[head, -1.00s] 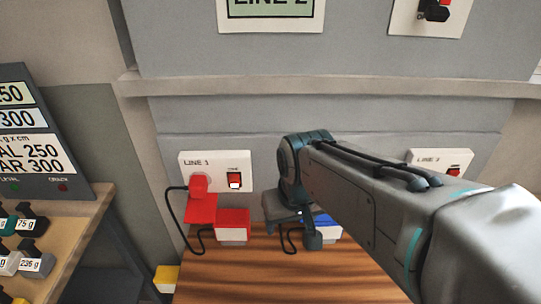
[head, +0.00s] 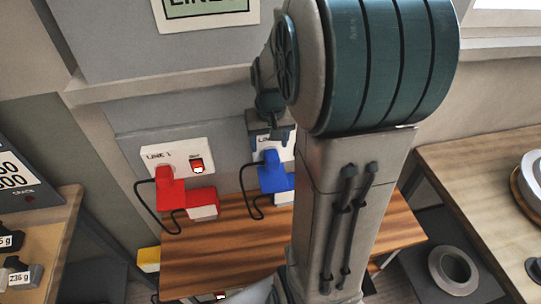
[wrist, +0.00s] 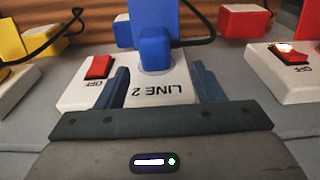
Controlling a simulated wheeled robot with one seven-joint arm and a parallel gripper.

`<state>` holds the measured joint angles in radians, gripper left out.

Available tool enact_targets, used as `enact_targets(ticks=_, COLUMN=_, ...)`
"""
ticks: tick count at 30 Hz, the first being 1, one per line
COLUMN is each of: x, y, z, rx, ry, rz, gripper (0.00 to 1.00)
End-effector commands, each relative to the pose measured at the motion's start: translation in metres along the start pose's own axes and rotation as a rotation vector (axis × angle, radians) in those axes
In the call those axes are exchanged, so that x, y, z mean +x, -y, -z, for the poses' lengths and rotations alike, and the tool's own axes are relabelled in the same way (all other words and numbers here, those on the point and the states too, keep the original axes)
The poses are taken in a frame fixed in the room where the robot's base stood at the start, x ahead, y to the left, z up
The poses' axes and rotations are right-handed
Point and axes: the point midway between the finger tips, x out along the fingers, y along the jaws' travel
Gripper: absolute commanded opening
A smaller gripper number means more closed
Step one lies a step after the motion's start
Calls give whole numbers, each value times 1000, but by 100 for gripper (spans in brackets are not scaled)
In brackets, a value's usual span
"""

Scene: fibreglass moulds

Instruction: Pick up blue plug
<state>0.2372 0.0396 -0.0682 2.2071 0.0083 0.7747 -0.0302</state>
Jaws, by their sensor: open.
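The blue plug (head: 271,160) sits in the white LINE 2 socket plate (head: 287,150), with a black cable hanging to its left. In the wrist view, which is upside down, the blue plug (wrist: 155,50) is near the middle, on the LINE 2 plate (wrist: 130,97). My gripper (wrist: 160,76) is open, its two blue-grey fingers spread on either side of the plug with gaps visible. In the head view my gripper (head: 272,134) is just above the plug, partly hidden by my arm. Contact with the plate cannot be told.
The wooden shelf (head: 230,245) lies underneath. A yellow block (head: 148,258) is lower left.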

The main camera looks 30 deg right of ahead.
Motion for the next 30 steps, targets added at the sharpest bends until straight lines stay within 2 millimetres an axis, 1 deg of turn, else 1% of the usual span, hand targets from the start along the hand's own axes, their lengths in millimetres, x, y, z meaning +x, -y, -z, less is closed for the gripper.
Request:
enact_targets(ticks=1, x=5, y=0, z=-1, rx=0, ry=3, rz=0, gripper=62)
enact_targets(ticks=8, x=20, y=-3, z=-2, rx=1, ry=4, rz=0, gripper=62)
enact_targets(ticks=12, x=40, y=-7, z=-4, rx=2, ry=5, rz=0, gripper=62)
enact_targets(ticks=16, x=55, y=-7, z=-4, rx=-1, ry=3, rz=0, gripper=62)
enact_targets(ticks=20, x=62, y=-7, z=-4, rx=-1, ry=1, rz=0, gripper=62)
enact_targets(ticks=26, x=62, y=-6, z=-4, rx=-1, ry=-1, rz=0, gripper=62)
enact_targets(ticks=27, x=62, y=-6, z=-4, rx=-1, ry=-1, rz=0, gripper=56)
enact_targets(ticks=29, x=62, y=-6, z=-4, rx=-1, ry=-1, rz=0, gripper=40)
enact_targets(ticks=30, x=62, y=-6, z=-4, rx=-1, ry=-1, rz=0, gripper=28)
